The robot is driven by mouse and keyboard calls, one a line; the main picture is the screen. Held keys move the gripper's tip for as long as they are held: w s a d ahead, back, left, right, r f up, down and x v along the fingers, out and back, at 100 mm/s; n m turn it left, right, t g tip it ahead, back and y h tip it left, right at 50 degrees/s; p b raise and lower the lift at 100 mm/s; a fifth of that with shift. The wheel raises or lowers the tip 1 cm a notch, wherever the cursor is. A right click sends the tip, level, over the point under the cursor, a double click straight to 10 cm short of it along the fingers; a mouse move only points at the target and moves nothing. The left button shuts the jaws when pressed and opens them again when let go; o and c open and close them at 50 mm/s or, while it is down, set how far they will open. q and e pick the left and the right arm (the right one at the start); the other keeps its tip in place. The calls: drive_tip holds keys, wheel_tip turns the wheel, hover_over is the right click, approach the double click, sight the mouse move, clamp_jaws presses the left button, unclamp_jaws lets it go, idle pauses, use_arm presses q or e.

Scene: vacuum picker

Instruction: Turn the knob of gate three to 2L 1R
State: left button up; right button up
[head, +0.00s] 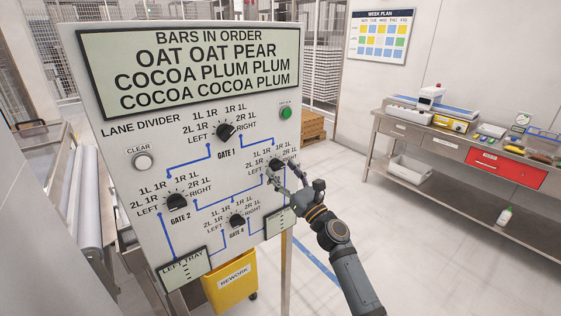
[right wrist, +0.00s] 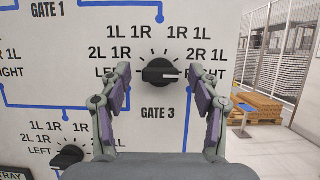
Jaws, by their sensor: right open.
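The gate 3 knob (right wrist: 160,71) is black and round with a raised grip bar, centred in the right wrist view. In the head view the knob (head: 277,163) is on the right side of the white panel (head: 120,110). My right gripper (head: 283,175) is open, with a fingertip on each side of the knob; I cannot tell whether they touch it. My left gripper is not in view.
Knobs for gate 1 (head: 225,131), gate 2 (head: 176,202) and gate 4 (head: 237,221) are on the same panel. A white clear button (head: 143,162) and a green button (head: 286,113) are there too. A yellow rework bin (head: 232,284) stands below; a workbench (head: 450,147) is at right.

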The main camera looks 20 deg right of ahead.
drive_tip(key=shift+w+a+r, duration=0.15)
drive_tip(key=shift+w+r, duration=0.1)
drive_tip(key=shift+w, duration=0.3)
